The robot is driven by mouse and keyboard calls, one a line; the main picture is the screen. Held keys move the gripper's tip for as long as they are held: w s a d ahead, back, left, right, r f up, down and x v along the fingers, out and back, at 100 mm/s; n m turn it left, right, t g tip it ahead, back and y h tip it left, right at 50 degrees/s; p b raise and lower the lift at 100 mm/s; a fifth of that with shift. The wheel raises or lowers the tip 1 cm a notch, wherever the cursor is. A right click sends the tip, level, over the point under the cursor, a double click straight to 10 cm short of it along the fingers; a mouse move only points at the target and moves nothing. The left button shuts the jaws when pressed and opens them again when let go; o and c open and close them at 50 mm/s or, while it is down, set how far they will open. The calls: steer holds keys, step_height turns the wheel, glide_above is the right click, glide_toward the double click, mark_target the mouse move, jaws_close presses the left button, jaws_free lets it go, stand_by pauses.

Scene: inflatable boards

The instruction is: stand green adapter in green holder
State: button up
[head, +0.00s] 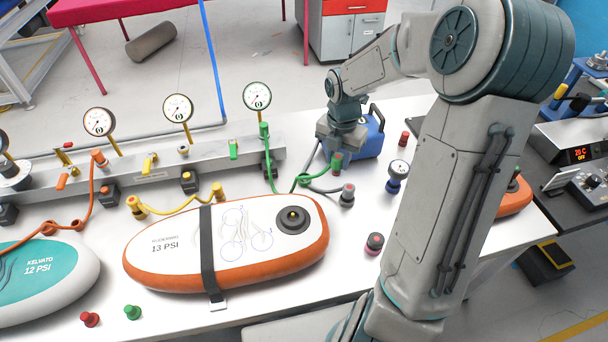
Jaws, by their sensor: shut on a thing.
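My gripper (337,152) points down above the white table, to the left of the blue pump. It is shut on a green piece (337,163), which I take to be the green adapter. A green hose (274,178) runs down from below the right gauge and loops near this piece. Whether the hose joins it is unclear. A black block (269,168) on the front of the grey rail is a possible green holder, but its colour mark cannot be made out. The gripper is to the right of that block and apart from it. The fingertips are too small to see clearly.
An orange-edged board (171,254) with a black strap lies in front. The blue pump (368,138), a grey fitting (348,195) and a blue gauge piece (395,183) stand nearby. Red (90,319) and green (132,312) caps sit at the front edge.

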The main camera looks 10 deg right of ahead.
steer(key=shift+w+a+f+p, duration=0.25)
steer(key=shift+w+a+f, duration=0.95)
steer(key=shift+f, duration=0.5)
steer(key=shift+w+a+f+p, duration=0.2)
steer(key=shift+w+a+f, duration=0.8)
steer(key=shift+w+f, duration=0.55)
steer(key=shift+w+a+f+p, duration=0.25)
steer(key=shift+w+a+f, duration=0.9)
steer(key=shift+f, duration=0.65)
steer(key=shift+f, duration=0.1)
steer(key=shift+f, duration=0.15)
steer(key=o, duration=0.9)
